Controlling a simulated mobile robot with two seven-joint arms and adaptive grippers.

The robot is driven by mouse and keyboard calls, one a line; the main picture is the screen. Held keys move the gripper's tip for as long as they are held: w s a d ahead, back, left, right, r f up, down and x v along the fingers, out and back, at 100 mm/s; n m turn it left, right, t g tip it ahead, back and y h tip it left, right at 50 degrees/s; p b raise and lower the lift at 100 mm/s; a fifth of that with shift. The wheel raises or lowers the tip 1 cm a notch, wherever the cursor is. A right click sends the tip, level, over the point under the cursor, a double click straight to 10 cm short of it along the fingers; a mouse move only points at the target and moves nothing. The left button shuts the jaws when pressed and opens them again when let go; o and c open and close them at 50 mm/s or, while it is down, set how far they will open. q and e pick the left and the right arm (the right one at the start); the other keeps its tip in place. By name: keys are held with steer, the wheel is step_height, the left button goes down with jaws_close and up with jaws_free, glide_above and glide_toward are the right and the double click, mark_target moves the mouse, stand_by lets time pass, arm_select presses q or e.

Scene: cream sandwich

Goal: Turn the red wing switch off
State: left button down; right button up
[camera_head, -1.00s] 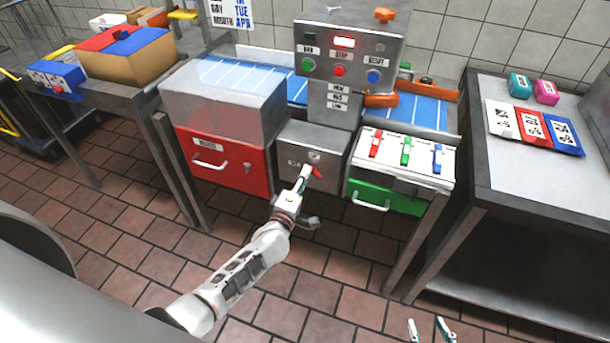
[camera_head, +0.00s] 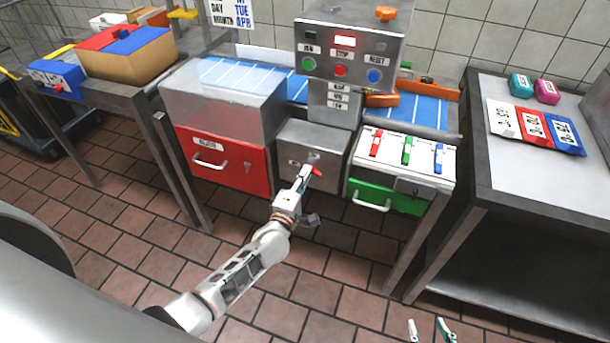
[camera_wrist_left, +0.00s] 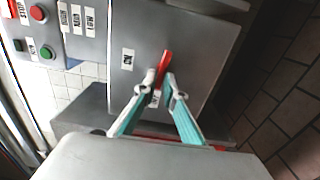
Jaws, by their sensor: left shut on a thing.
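The red wing switch (camera_head: 317,170) is on the front of the grey metal box (camera_head: 326,138) under the control panel. In the left wrist view the red switch (camera_wrist_left: 165,63) shows as a slim tilted lever, with its lower part between the fingertips. My left gripper (camera_head: 304,177) is at the box front, shut on the switch; its fingers (camera_wrist_left: 161,80) show on both sides of it.
A red drawer (camera_head: 227,163) is left of the box, and a green drawer (camera_head: 385,196) with coloured switches above is to the right. The control panel (camera_head: 349,52) stands above. A side table (camera_head: 515,178) is at the right. The tiled floor in front is open.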

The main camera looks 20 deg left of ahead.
arm_select(q)
steer(key=shift+s+d+f, duration=0.1)
steer(key=shift+d, duration=0.05)
stand_by(0.7)
steer(key=c, duration=2.2)
jaws_free()
steer(key=s, duration=1.2)
steer(key=shift+a, duration=0.25)
